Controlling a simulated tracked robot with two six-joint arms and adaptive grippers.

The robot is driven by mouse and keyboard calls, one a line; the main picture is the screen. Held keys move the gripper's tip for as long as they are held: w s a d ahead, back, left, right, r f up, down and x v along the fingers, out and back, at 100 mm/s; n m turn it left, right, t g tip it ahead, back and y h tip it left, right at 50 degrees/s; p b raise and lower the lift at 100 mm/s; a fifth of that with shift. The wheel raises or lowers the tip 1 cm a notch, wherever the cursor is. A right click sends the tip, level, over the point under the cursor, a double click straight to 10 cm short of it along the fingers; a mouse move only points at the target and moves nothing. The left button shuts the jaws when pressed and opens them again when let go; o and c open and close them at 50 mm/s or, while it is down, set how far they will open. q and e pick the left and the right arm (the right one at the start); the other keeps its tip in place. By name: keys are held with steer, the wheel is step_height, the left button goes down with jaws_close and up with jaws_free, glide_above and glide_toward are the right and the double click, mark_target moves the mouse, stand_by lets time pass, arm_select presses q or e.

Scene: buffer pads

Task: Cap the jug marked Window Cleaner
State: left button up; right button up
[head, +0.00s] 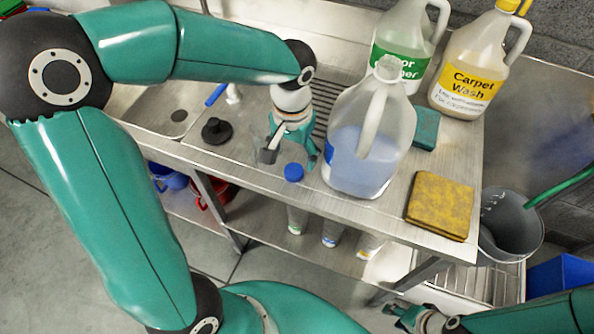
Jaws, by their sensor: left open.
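A clear jug (362,150) with blue liquid stands upright near the front of the steel counter, its neck open. Only a blue edge of its label shows and no words can be read. A blue cap (293,172) lies on the counter just left of the jug, near the front edge. My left gripper (288,156) is open and points down just above and behind the cap, close to the jug's left side; I cannot tell whether it touches the cap. My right gripper (420,319) is low at the bottom right, below the counter, and its fingers are unclear.
A green-labelled floor cleaner jug (399,48) and a yellow-capped Carpet Wash jug (470,75) stand behind. A yellow sponge pad (440,205) and a teal pad (425,128) lie to the right. A black plunger-like piece (216,131) is at left. A grey bucket (510,228) stands beyond the counter's right end.

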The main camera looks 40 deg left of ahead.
mark_target(294, 170)
arm_select(q)
steer(key=shift+d+f, duration=0.1)
steer(key=shift+f, duration=2.5)
steer(key=shift+c, duration=0.2)
steer(key=c, duration=0.8)
